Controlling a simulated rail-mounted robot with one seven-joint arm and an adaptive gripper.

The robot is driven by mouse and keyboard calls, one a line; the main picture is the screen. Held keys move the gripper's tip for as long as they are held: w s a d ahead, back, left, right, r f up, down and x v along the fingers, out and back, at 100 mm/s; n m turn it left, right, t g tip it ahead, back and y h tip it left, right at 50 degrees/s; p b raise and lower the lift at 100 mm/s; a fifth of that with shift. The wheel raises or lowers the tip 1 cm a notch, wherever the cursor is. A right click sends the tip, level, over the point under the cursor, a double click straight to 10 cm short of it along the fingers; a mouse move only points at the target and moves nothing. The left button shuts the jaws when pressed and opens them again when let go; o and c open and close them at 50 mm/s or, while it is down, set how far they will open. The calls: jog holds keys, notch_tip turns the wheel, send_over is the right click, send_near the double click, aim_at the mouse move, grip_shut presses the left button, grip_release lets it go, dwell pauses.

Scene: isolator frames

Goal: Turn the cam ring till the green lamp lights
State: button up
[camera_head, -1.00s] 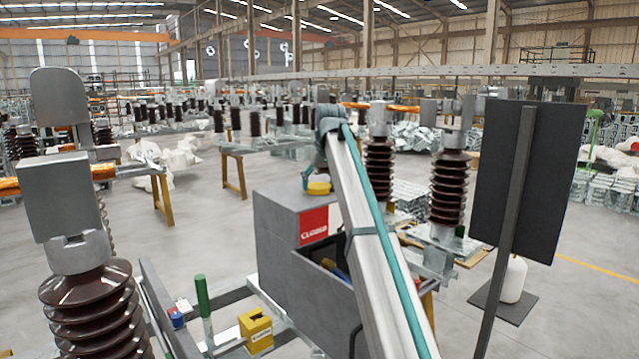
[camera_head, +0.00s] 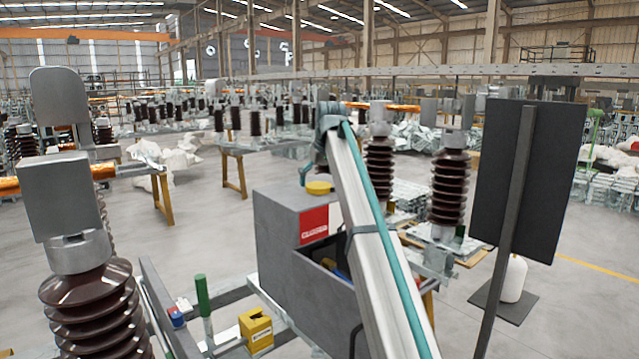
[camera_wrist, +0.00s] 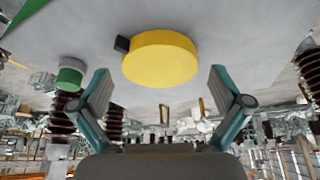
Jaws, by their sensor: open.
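The yellow round disc, which I take as the cam ring (camera_head: 319,187), sits on top of a grey box (camera_head: 275,238). In the wrist view the ring (camera_wrist: 162,60) is close, with a small black tab (camera_wrist: 122,44) at its left edge. My gripper (camera_wrist: 159,71) is open, its two teal fingers spread left and right of the ring with gaps visible; I see no contact. A green capped cylinder (camera_wrist: 70,76), perhaps the lamp, stands left of the ring; I cannot tell if it is lit. In the head view my arm hides part of the box top.
A dark panel on a post (camera_head: 525,170) stands at right. A ribbed brown insulator (camera_head: 92,310), a green post (camera_head: 203,300) and a yellow block (camera_head: 256,330) are at lower left.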

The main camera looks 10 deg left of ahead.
jog(key=v, duration=1.1)
jog(key=shift+r, duration=0.2)
jog(key=shift+s+d, duration=0.1)
jog(key=shift+d, duration=0.05)
